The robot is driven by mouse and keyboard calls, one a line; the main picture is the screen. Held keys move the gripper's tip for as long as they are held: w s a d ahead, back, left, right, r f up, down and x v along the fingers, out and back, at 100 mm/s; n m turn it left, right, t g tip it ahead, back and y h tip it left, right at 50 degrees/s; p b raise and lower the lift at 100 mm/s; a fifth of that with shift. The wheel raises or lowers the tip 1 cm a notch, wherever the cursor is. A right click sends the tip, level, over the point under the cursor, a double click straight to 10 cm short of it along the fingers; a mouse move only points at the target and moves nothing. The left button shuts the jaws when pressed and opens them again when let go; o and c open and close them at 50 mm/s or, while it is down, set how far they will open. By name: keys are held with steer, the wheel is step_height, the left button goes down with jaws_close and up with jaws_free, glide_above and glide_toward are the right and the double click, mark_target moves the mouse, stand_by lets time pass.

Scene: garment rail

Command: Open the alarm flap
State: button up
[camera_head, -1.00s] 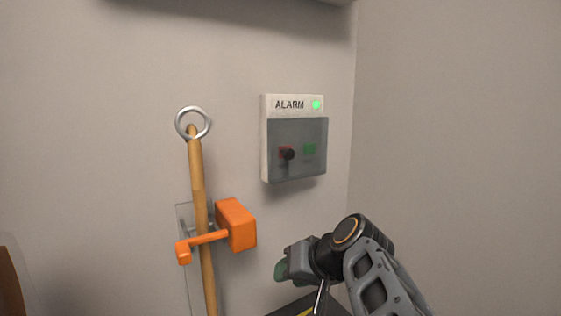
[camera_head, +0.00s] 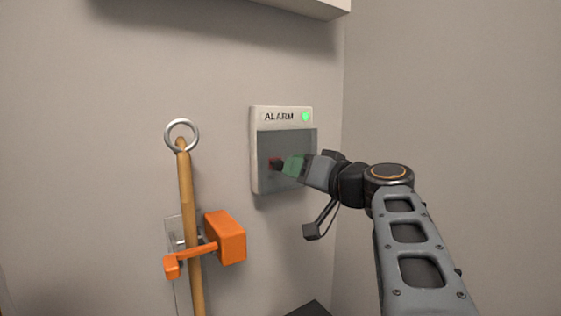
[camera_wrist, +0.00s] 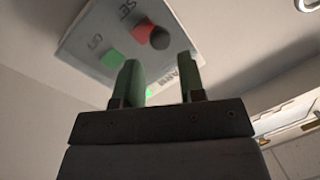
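The alarm box (camera_head: 258,112) is on the wall, with "ALARM" and a lit green light on its top strip. Its smoky see-through flap (camera_head: 263,143) hangs down over the front and looks closed. A red and dark knob (camera_head: 275,163) shows through the flap. My gripper (camera_head: 290,166) is in front of the flap's middle and hides its right part. In the wrist view, my gripper (camera_wrist: 158,62) has its two green fingers apart with nothing between them. The flap (camera_wrist: 98,42) shows beyond the fingertips, with red, black and green controls behind it. I cannot tell whether the fingers touch it.
A wooden pole (camera_head: 187,190) with a metal ring (camera_head: 181,134) stands on the wall at left. An orange latch (camera_head: 225,238) crosses it, below and left of the box. A pale shelf edge (camera_head: 310,8) is above. A wall corner lies to the right.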

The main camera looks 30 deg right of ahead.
mark_target(281, 166)
steer(key=shift+p+x, duration=0.75)
steer(key=shift+x, duration=2.4)
steer(key=shift+f, duration=0.1)
steer(key=shift+c, duration=0.5)
jaws_close()
